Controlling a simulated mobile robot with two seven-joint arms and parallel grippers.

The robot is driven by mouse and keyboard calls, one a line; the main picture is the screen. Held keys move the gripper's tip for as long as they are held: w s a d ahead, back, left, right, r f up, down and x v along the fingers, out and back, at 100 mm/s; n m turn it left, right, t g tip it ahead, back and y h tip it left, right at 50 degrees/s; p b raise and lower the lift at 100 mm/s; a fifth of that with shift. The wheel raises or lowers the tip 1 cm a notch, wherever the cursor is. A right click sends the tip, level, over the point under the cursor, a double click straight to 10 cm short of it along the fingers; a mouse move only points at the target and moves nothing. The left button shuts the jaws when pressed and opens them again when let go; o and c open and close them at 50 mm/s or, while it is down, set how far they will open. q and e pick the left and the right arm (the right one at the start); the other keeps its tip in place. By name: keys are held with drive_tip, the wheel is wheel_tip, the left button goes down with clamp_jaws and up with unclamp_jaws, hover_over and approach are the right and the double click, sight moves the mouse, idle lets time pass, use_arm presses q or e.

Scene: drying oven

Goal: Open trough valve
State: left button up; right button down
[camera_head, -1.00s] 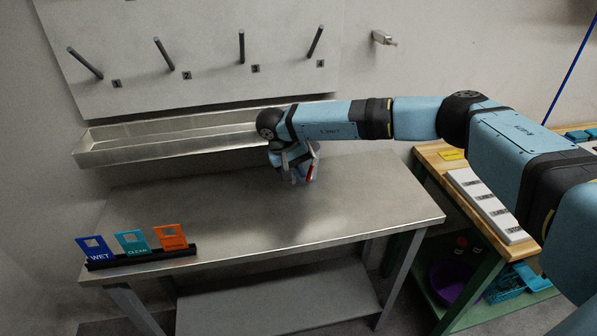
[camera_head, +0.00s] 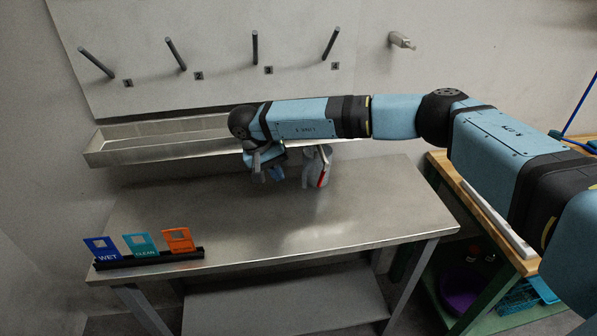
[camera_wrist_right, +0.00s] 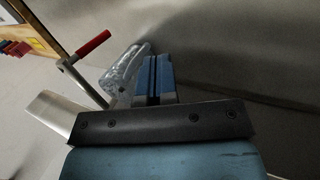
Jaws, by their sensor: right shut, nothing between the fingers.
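The long metal trough (camera_head: 110,155) is fixed to the wall above the steel table's back edge. My right arm hides its right part. The valve's red-tipped lever (camera_head: 323,172) shows below my forearm. In the right wrist view, the metal lever with its red grip (camera_wrist_right: 93,44) stands left of my fingers. A clear, greyish container (camera_head: 313,176) is beside the lever; it also shows in the wrist view (camera_wrist_right: 124,68). My right gripper (camera_head: 274,173) is shut and empty, left of the lever and apart from it. My left gripper is out of view.
The steel table (camera_head: 250,225) is mostly bare. A black holder (camera_head: 150,258) with blue, teal and orange cards stands at its front left. A panel with several pegs (camera_head: 255,48) hangs above the trough. A wooden bench (camera_head: 500,235) stands at right.

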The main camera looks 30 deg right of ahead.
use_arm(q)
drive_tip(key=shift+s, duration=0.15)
use_arm(e)
drive_tip(key=a, duration=0.1)
drive_tip(key=a+r, duration=0.1)
drive_tip(key=a, duration=0.1)
drive_tip(key=w+a, duration=0.1)
drive_tip(key=a, duration=0.1)
drive_tip(key=shift+r, duration=0.3)
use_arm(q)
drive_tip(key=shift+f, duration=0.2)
use_arm(e)
drive_tip(key=shift+d+f, duration=0.1)
